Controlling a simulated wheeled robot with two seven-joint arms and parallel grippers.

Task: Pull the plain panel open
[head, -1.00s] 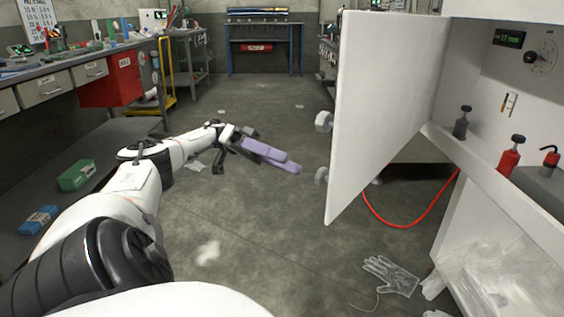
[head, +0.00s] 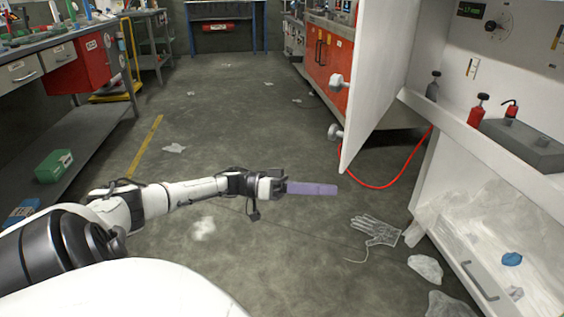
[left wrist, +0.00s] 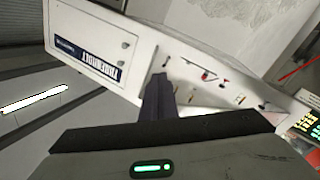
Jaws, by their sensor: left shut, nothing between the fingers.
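The plain white panel (head: 378,75) stands swung out from the white cabinet at the right of the head view, its bare face towards me. Two pale knobs (head: 335,107) stick out to the left near its free edge. My left gripper (head: 312,188) has its purple fingers together and empty. In the picture it is left of and below the panel's lower corner, apart from it, over the floor. In the left wrist view, the dark fingers (left wrist: 157,98) show in front of a white cabinet with a labelled door (left wrist: 92,42). My right gripper is out of view.
The cabinet shelf (head: 470,135) holds a red bottle (head: 477,110) and a dark one. A workbench (head: 60,48) runs along the left. The middle floor is mostly clear.

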